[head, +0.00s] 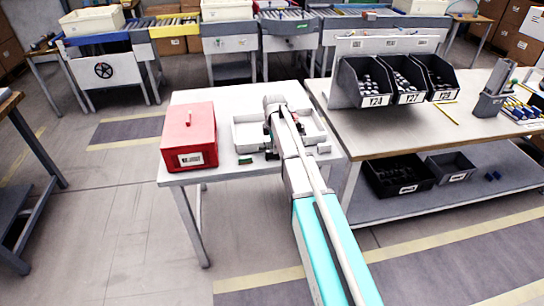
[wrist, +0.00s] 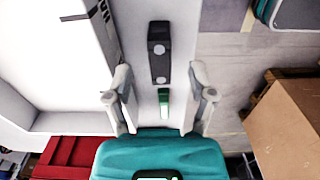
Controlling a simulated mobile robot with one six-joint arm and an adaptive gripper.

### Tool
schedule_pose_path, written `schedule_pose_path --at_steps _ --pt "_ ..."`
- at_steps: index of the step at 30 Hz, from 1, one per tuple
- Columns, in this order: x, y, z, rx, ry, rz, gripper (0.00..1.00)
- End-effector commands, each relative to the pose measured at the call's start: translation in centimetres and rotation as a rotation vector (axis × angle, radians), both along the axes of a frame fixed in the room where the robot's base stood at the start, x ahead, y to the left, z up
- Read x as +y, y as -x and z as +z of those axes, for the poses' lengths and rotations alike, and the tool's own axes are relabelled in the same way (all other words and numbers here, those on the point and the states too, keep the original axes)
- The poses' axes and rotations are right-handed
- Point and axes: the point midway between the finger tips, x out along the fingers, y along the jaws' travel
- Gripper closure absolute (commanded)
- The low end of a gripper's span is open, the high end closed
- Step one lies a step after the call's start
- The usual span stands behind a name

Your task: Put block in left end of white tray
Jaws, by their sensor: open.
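The white tray (head: 247,121) lies on the white table, partly hidden by my arm in the head view. Its wall (wrist: 78,121) shows at the left of the wrist view. A dark grey oblong block (wrist: 159,68) lies on the strip of table beside the tray. A small green piece (wrist: 164,97) lies near it and also shows in the head view (head: 245,160). My gripper (wrist: 160,72) is open, with one finger on each side of the strip and nothing held.
A red box (head: 190,137) stands left of the tray and shows at the lower left of the wrist view (wrist: 65,155). A workbench (head: 400,130) with black bins (head: 365,82) adjoins on the right. The table's near edge is close to the blocks.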

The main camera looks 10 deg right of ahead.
Motion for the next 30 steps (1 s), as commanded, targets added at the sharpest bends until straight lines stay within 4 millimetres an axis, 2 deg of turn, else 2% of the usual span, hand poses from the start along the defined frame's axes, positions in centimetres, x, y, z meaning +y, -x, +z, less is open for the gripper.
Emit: schedule_pose_path --at_steps 18,30 --pt "-0.1 0.0 -4.6 0.0 0.0 0.001 0.29" --pt "0.0 0.0 -4.9 0.0 0.0 0.002 0.29"
